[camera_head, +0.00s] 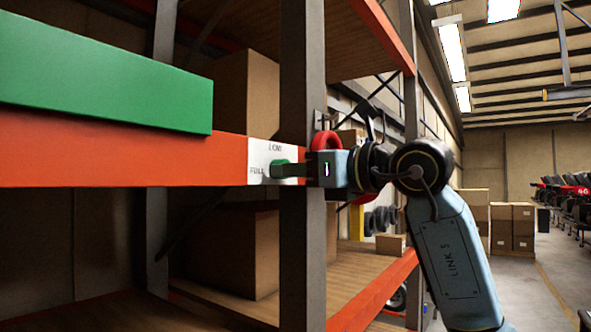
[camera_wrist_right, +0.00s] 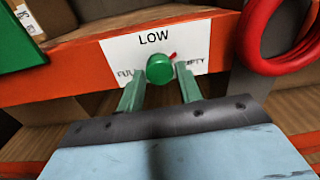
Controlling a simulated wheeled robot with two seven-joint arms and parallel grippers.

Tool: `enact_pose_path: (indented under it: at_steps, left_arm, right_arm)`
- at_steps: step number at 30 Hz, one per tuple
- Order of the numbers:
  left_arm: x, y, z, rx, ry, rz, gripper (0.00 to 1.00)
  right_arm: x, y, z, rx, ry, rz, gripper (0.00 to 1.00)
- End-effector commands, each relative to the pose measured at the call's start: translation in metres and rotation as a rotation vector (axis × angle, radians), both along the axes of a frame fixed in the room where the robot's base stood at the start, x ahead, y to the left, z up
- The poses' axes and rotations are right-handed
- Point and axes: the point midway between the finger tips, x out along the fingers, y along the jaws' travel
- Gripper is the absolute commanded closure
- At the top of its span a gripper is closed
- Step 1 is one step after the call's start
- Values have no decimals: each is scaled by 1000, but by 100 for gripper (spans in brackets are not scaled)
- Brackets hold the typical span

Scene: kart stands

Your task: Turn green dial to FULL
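The green dial (camera_wrist_right: 160,69) is a round knob on a white label plate (camera_wrist_right: 115,50) fixed to the orange shelf beam. The plate reads LOW at the top, FULL at left and EMPTY at right, partly covered. A small red pointer (camera_wrist_right: 173,56) shows at the dial's upper right, between LOW and EMPTY. My right gripper (camera_wrist_right: 160,84) is open, with one green finger on each side below the dial and visible gaps beside it. In the head view the right gripper (camera_head: 287,170) reaches the plate from the right. My left gripper is out of view.
A red ring (camera_wrist_right: 275,40) hangs right of the plate, close to my gripper; it also shows in the head view (camera_head: 326,141). A green bin (camera_head: 100,75) sits on the shelf at upper left. A dark rack post (camera_head: 301,80) stands behind my gripper.

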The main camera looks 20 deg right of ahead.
Motion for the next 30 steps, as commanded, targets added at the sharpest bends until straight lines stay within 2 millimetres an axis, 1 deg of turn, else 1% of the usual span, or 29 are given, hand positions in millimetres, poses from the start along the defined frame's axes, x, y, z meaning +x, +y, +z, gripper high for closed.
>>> enact_pose_path:
  at_steps: [1,6,13,17,23,30]
  left_arm:
    - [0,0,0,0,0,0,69]
    - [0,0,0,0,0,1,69]
    - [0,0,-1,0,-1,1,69]
    - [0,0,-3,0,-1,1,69]
    - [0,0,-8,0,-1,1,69]
    - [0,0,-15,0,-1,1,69]
  right_arm:
    - [0,0,0,0,0,0,72]
    - [0,0,0,0,0,0,93]
    - [0,-1,1,-14,-13,0,93]
    - [0,-1,0,-51,-40,-1,93]
    - [0,-2,0,-153,-122,-4,93]
    - [0,-2,1,-325,-258,-4,93]
